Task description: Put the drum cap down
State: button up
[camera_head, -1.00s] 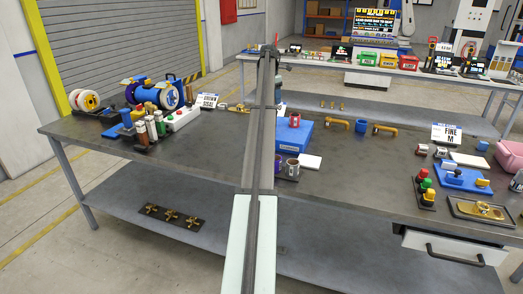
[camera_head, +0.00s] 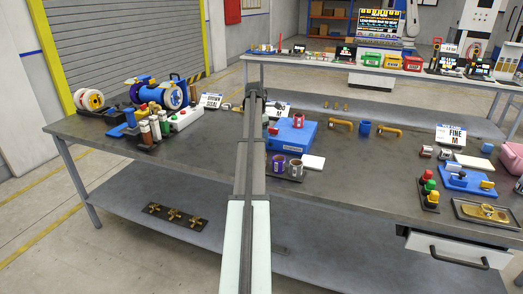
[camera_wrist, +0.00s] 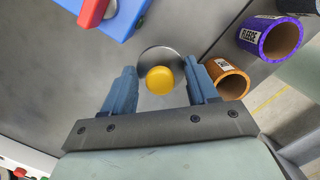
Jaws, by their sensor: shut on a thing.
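In the wrist view, the drum cap (camera_wrist: 160,79) shows as a round yellow knob in front of a shiny grey disc. It sits between the two blue fingers of my gripper (camera_wrist: 161,86), which is shut on it. Bare grey tabletop lies beyond the cap; I cannot tell whether the cap touches it. In the head view, my arm hides the cap and most of the gripper.
The blue box (camera_head: 292,135) with a red piece on top stands right of my arm. A purple cup (camera_wrist: 270,40) and an orange cup (camera_wrist: 226,80) stand close to the right finger. A blue drum (camera_head: 172,97) lies at the left.

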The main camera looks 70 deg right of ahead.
jog(key=shift+f, duration=3.45)
jog(key=o, duration=1)
jog(key=shift+o, duration=0.2)
jog(key=r, duration=0.4)
jog(key=a+r, duration=0.1)
jog(key=r, duration=0.3)
jog(key=w+r, duration=0.1)
jog(key=r, duration=0.3)
jog(key=shift+w+a, duration=0.1)
jog(key=shift+a, duration=0.05)
